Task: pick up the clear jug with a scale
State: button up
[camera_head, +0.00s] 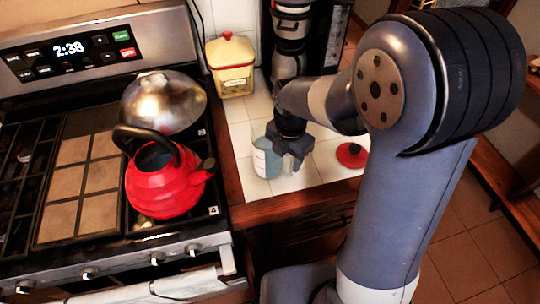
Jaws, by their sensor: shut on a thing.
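The clear jug (262,160) stands upright on the white tiled counter, just right of the stove. It looks pale blue and see-through, with light markings on its side. My gripper (279,160) is at the jug's right side and is shut on it. The gripper body and wrist hide the right part of the jug. I cannot tell whether the jug's base touches the tiles.
A red kettle (163,188) and a metal domed lid (165,104) are on the stove (20,200) at left. A yellow canister (232,68) and a coffee machine (291,40) stand behind. A red lid (351,155) lies on the counter (308,178) at right.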

grip_shut()
jog(key=shift+r, duration=0.15)
